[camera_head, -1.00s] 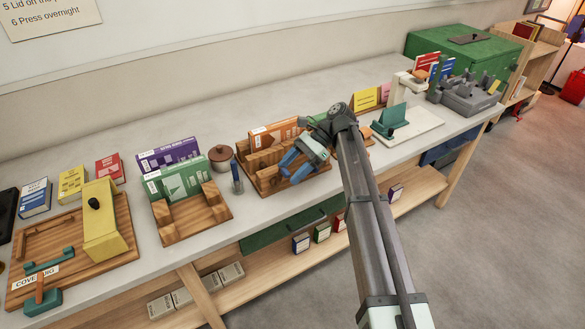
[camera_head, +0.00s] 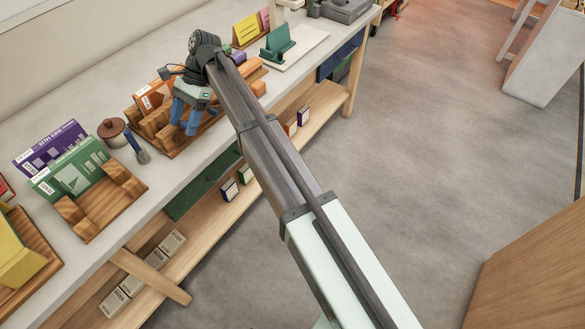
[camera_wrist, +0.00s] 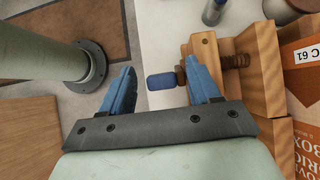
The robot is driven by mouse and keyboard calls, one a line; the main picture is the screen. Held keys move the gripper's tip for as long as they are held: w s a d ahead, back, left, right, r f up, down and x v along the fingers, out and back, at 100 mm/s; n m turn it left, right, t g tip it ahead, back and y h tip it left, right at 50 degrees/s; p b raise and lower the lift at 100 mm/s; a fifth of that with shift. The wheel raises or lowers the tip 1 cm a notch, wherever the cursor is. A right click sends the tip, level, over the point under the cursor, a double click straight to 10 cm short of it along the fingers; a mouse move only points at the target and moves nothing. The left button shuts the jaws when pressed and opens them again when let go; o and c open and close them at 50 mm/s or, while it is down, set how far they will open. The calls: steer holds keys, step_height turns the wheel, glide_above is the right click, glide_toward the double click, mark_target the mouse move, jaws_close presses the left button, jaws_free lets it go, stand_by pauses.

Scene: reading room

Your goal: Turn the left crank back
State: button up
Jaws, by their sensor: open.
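A wooden press (camera_head: 150,122) stands on the bench with an orange box (camera_head: 152,97) in it; the press (camera_wrist: 267,65) and box (camera_wrist: 302,65) also show in the wrist view. In the wrist view a blue crank handle (camera_wrist: 160,81) sticks out from a brown wooden screw (camera_wrist: 236,62) at the press. My gripper (camera_wrist: 160,72) is open, with one blue finger on each side of the handle and a gap to it visible on the left. In the head view my gripper (camera_head: 185,120) is at the front of the press and hides the crank. I see no second crank.
Farther left is a wooden stand (camera_head: 103,207) with a green box (camera_head: 70,174). A teal holder (camera_head: 278,45) stands to the right. The floor in front is clear.

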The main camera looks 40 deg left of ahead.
steer(key=s+f+t, duration=0.2)
steer(key=s+t, duration=0.6)
steer(key=t, duration=0.4)
steer(key=v, duration=1.3)
steer(key=w+d+f+h, duration=0.1)
steer(key=w+d+f, duration=0.4)
steer(key=w+f, duration=0.35)
steer(key=w+d+f+h, duration=0.1)
steer(key=w+d+f, duration=0.3)
steer(key=w+f, duration=0.45)
steer(key=w+d+f+n+g+h, duration=0.1)
steer(key=w+d+f+g, duration=0.1)
steer(key=w+d+f, duration=1)
steer(key=shift+d+f+g, duration=0.4)
steer(key=shift+d+f, duration=1)
steer(key=shift+d, duration=0.4)
steer(key=shift+w, duration=0.1)
